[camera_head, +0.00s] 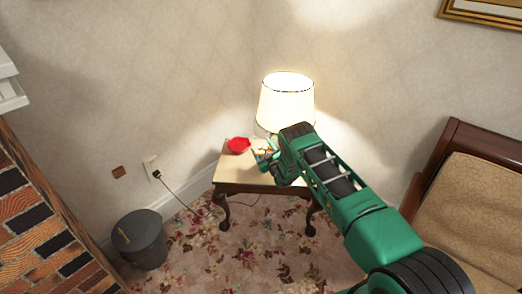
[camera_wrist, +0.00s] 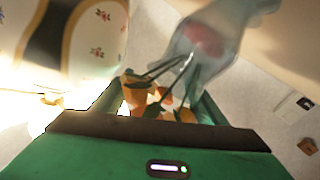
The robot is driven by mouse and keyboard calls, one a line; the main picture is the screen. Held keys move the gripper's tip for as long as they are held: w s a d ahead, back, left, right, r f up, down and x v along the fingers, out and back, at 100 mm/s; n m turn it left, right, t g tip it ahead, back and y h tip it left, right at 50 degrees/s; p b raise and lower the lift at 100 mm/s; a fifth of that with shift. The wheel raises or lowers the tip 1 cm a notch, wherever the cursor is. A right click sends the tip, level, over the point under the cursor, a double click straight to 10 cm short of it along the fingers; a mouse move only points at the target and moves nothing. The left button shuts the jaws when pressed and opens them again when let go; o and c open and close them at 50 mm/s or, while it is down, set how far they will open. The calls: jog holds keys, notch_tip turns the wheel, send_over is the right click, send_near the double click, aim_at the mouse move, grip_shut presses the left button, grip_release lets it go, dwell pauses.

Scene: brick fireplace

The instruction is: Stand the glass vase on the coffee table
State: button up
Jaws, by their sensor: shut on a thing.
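The glass vase (camera_wrist: 222,35) is clear, with dark stems and orange flowers (camera_wrist: 165,103), and shows in the wrist view. Its flowers lie close to my gripper and its glass body points away toward the top of that view. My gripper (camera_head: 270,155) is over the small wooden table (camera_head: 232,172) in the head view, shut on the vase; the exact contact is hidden. Little of the vase shows in the head view, and whether it touches the tabletop cannot be told. No other table is in view.
A red bowl (camera_head: 238,145) sits at the table's back left. A lit lamp (camera_head: 287,101) stands at its back, close to my gripper. A dark bin (camera_head: 140,239) stands left on the floral carpet, by the brick fireplace (camera_head: 40,225). A brown padded seat (camera_head: 478,205) is right.

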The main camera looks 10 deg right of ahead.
aim_at(264, 151)
jog(key=o, duration=1.3)
jog(key=shift+s, duration=0.1)
jog(key=s+d, duration=0.1)
jog(key=s, duration=1)
jog(key=shift+d, duration=0.35)
jog(key=shift+o, duration=0.4)
jog(key=shift+s+d, duration=0.1)
jog(key=shift+s, duration=0.2)
jog(key=w+m, duration=0.1)
jog(key=m, duration=0.2)
jog(key=w+m, duration=0.1)
jog(key=m, duration=0.2)
jog(key=w+m, duration=0.1)
jog(key=m, duration=0.3)
jog(key=shift+w+r, duration=0.1)
jog(key=shift+w, duration=0.15)
jog(key=shift+w+a+f, duration=0.1)
jog(key=shift+w+a, duration=0.15)
jog(key=shift+w, duration=0.6)
jog(key=shift+w+a+f, duration=0.1)
jog(key=shift+w+a, duration=0.15)
jog(key=shift+w, duration=0.65)
jog(key=shift+w+a, duration=0.25)
jog(key=shift+w, duration=0.6)
